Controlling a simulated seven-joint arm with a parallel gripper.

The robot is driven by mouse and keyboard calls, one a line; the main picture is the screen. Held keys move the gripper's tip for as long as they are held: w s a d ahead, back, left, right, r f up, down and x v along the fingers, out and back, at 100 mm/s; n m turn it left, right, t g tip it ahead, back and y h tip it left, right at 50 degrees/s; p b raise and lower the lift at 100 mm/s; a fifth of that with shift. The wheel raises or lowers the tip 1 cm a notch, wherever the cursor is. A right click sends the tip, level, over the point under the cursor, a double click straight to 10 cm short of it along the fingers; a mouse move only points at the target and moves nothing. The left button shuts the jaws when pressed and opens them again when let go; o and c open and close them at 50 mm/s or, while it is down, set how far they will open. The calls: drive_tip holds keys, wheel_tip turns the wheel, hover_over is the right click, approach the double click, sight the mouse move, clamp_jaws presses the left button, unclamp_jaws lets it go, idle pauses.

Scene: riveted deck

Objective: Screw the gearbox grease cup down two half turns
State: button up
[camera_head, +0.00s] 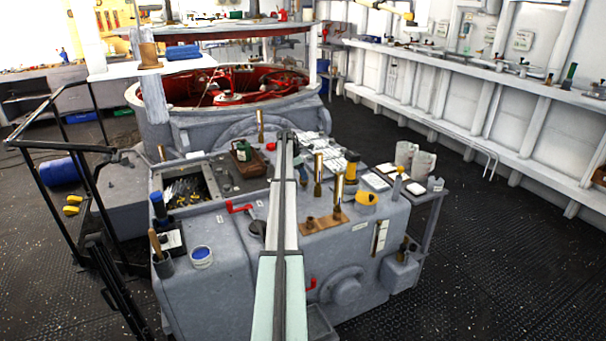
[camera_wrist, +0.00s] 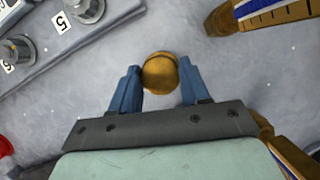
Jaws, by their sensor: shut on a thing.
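The grease cup (camera_wrist: 160,76) is a round brass cap, seen from above near the middle of the wrist view. It stands over the grey gearbox top (camera_wrist: 225,80). My gripper (camera_wrist: 158,66) is shut on it, with one blue finger at its left side and the other at its right. The cup's lower part and any thread are hidden. In the head view my arm runs up the middle over the grey housing (camera_head: 225,250). My fingers and the held cup cannot be made out there.
Numbered studs (camera_wrist: 20,50) on a grey strip stand left of my fingers. A brass piece with a blue band (camera_wrist: 265,15) is at upper right, and a similar one at lower right. In the head view, brass posts (camera_head: 318,168) and a yellow-black item (camera_head: 351,165) stand right of my arm.

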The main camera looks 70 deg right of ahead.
drive_tip(key=m+y, duration=0.1)
drive_tip(key=m, duration=0.2)
drive_tip(key=shift+d, duration=0.2)
drive_tip(key=m+y, duration=0.1)
drive_tip(key=m, duration=0.2)
drive_tip(key=shift+m+g, duration=0.3)
drive_tip(key=m+y, duration=0.1)
drive_tip(key=m, duration=0.2)
drive_tip(key=shift+d+m+y, duration=0.1)
drive_tip(key=shift+m+y, duration=0.2)
drive_tip(key=shift+y, duration=0.1)
drive_tip(key=shift+m+t+y, duration=0.6)
drive_tip(key=shift+m, duration=1.2)
drive_tip(key=shift+r, duration=0.1)
drive_tip(key=o, duration=1.1)
drive_tip(key=shift+c, duration=0.2)
